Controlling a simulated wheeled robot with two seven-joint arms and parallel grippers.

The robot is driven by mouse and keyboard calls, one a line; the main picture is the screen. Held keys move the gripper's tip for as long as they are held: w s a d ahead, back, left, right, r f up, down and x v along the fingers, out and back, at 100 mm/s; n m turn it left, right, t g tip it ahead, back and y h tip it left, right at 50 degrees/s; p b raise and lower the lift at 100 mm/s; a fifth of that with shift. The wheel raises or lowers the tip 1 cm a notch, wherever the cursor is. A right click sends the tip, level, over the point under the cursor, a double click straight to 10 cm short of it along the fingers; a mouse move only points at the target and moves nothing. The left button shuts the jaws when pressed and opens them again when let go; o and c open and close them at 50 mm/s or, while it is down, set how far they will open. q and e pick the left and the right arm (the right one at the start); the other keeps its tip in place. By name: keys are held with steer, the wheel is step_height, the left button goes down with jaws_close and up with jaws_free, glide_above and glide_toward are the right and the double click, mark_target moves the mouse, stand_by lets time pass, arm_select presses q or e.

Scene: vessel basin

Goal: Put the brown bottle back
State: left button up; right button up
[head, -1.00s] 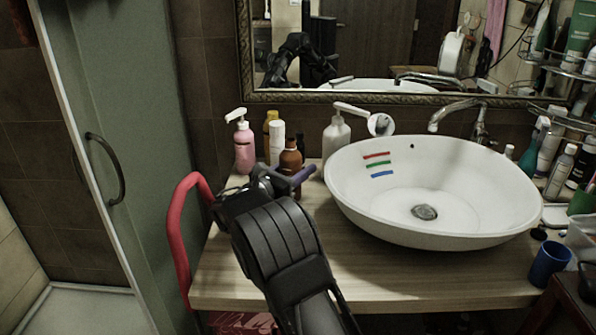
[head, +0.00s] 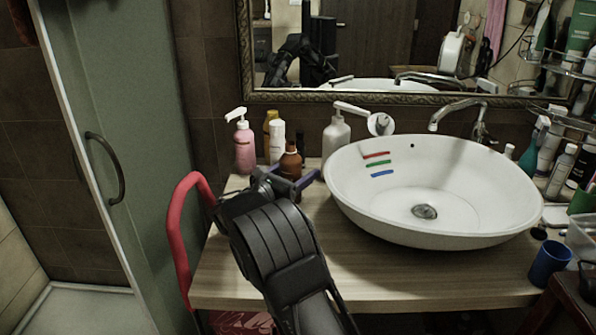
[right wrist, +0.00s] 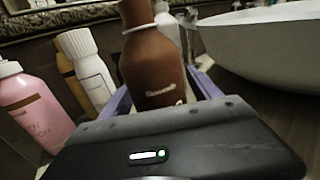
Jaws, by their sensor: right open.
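The brown bottle (head: 290,162) stands upright on the wooden counter left of the basin, in front of a white bottle (head: 277,141). My right gripper (head: 289,185) is open at the bottle, and its body hides the bottle's lower part in the head view. In the right wrist view the brown bottle (right wrist: 153,62) stands between the two purple-grey fingers, its base hidden by the gripper body. I cannot tell whether a finger touches it. My left gripper is not in view.
A pink pump bottle (head: 244,147) and a yellow bottle (head: 270,128) stand nearby. A red rail (head: 177,235) is at the counter's left edge. The front counter is clear.

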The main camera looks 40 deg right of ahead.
steer(key=shift+r, duration=0.2)
steer(key=v, duration=1.1)
steer(key=shift+s+a, duration=0.15)
steer(key=shift+a, duration=0.4)
